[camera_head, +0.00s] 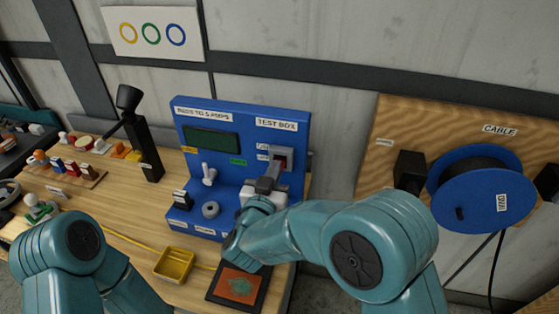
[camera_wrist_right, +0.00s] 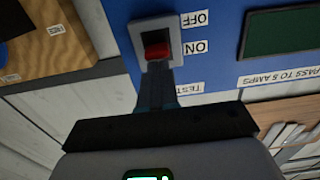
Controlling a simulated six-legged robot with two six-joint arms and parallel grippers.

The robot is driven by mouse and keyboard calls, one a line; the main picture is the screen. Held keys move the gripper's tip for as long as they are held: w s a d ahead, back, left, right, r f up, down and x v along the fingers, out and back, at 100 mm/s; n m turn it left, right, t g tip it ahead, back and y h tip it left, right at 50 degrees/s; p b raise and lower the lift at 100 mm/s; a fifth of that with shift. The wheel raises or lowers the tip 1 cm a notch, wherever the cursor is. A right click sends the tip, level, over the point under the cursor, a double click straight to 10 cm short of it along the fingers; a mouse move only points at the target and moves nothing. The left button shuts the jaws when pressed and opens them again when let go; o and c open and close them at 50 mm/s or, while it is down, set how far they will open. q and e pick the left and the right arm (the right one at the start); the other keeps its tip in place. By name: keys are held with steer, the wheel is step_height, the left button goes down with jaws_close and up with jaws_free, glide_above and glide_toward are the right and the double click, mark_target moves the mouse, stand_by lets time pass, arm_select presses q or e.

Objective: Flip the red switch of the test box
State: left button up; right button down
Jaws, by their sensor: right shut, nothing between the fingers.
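The blue test box (camera_head: 243,119) stands on the wooden bench against the wall. Its red switch (camera_head: 282,163) sits in a grey plate on the right of the upright panel. In the right wrist view the red switch (camera_wrist_right: 156,51) shows in its plate beside the OFF and ON labels. My right gripper (camera_head: 275,172) is shut and empty, with its fingertips at the switch. In the wrist view the shut fingers (camera_wrist_right: 157,72) end right at the switch's lower edge; I cannot tell whether they touch. My left arm is at the lower left; its gripper is out of view.
A yellow tray (camera_head: 174,265) and a dark-framed mat (camera_head: 238,286) lie on the bench in front of the box. A black lamp-like stand (camera_head: 143,145) is left of the box. A blue cable reel (camera_head: 482,190) hangs on the right board.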

steer(key=shift+f, duration=0.25)
stand_by(0.3)
steer(key=shift+r, duration=0.4)
stand_by(0.4)
steer(key=s+a+r+p, duration=0.1)
steer(key=s+r+p, duration=0.1)
steer(key=s+r, duration=0.2)
steer(key=shift+s+a+r, duration=0.25)
steer(key=shift+s+r, duration=0.15)
steer(key=shift+r, duration=0.1)
stand_by(0.4)
